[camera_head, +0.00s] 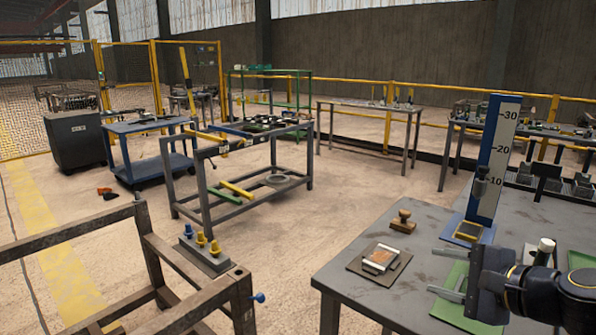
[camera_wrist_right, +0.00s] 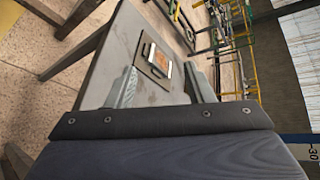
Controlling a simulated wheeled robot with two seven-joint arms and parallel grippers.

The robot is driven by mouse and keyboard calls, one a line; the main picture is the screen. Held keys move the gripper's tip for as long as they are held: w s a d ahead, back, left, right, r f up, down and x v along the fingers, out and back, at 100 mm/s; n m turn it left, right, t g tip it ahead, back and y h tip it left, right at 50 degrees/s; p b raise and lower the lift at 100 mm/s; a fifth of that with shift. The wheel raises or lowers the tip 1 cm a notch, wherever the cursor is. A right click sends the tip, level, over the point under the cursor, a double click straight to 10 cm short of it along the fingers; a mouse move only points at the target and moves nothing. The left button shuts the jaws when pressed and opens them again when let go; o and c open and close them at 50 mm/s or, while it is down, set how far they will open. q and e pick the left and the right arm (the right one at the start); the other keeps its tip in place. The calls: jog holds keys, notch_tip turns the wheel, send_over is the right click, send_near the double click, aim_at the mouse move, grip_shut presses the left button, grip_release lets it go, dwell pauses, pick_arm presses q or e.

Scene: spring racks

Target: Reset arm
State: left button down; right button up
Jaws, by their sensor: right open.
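My right gripper (camera_head: 449,277) is at the lower right of the head view, above the grey metal table (camera_head: 345,272). Its two fingers point left and stand apart with nothing between them. In the right wrist view the open fingers (camera_wrist_right: 160,88) also show, with the table beyond them. A dark square plate (camera_head: 364,266) with a silver and orange block (camera_head: 381,257) lies on the table to the left of the gripper; the block also shows in the wrist view (camera_wrist_right: 157,62). My left gripper is not in view.
A tall blue and white scale (camera_head: 494,155) marked 10 to 30 stands behind the gripper. A wooden stamp (camera_head: 403,222) lies near the table's far edge. A green mat (camera_head: 458,308) lies under the gripper. A rusty frame (camera_head: 158,255) stands at left, with open floor between.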

jog(key=s+a+f+n+g+h, duration=0.1)
jog(key=s+a+f+n+g, duration=0.15)
jog(key=s+f+n, duration=0.7)
jog(key=s+a+f+n+g+h, duration=0.2)
jog(key=s+f+n+g, duration=0.35)
jog(key=s, duration=0.75)
notch_tip(320, 180, up, 13)
jog(key=t+p, duration=0.2)
jog(key=p, duration=1.2)
jog(key=shift+w, duration=0.45)
